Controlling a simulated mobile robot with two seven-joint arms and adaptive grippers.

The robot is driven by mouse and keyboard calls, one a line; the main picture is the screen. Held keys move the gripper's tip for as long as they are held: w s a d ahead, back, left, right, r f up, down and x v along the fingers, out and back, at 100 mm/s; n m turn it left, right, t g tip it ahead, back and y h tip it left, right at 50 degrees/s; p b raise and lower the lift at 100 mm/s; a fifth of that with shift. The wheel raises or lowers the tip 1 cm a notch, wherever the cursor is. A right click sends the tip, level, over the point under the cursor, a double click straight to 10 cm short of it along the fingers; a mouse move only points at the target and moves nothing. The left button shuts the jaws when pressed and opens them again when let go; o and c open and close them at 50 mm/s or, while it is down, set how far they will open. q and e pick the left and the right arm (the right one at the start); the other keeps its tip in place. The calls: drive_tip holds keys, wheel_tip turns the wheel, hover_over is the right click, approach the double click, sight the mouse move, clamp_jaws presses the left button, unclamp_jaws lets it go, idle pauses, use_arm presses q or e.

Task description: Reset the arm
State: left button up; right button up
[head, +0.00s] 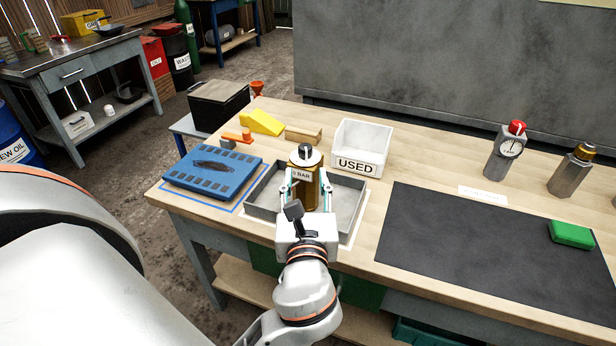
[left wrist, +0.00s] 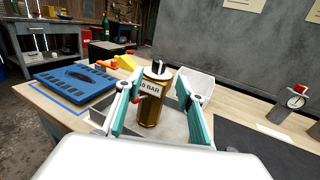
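My left gripper (head: 306,180) reaches over the front of the grey tray (head: 349,207). Its fingers stand open on either side of a gold cylinder (head: 303,192) with a dark, light-marked top and a label ending in "BAR". The cylinder stands upright in the tray. In the left wrist view, the gold cylinder (left wrist: 151,108) is between the teal-padded fingers of the left gripper (left wrist: 157,95), with a clear gap on the right and a smaller one on the left. The cylinder's lower part is partly hidden by the gripper in the head view. My right gripper is not in view.
A blue slotted block (head: 212,172) lies left of the tray, and a white bin marked USED (head: 358,165) stands behind it. A black mat (head: 470,240) with a green box (head: 571,234) lies right.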

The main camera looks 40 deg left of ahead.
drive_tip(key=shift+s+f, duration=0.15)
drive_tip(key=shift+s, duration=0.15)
use_arm(q)
drive_tip(key=s+a+f+n+g+h, duration=0.35)
drive_tip(key=s+f+n, duration=0.45)
drive_tip(key=f+n, duration=0.35)
drive_tip(key=s+a+f+n+g+h, duration=0.3)
drive_tip(key=s+f+n+g, duration=0.2)
drive_tip(key=s+f+n, duration=0.65)
drive_tip(key=w+d+f+t+h+p, duration=0.1)
drive_tip(key=w+d+f+h, duration=0.1)
drive_tip(key=d, duration=0.3)
drive_tip(key=w+d+f+n+t+h+p, duration=0.1)
drive_tip(key=d+f+t+h, duration=0.1)
drive_tip(key=d+f, duration=0.3)
drive_tip(key=w+d+f+t+h+p, duration=0.1)
drive_tip(key=w+d+f+h, duration=0.1)
drive_tip(key=d, duration=0.4)
drive_tip(key=shift+w+d+f+h+p, duration=0.2)
drive_tip(key=shift+w+f+h+p, duration=0.15)
drive_tip(key=shift+f, duration=0.3)
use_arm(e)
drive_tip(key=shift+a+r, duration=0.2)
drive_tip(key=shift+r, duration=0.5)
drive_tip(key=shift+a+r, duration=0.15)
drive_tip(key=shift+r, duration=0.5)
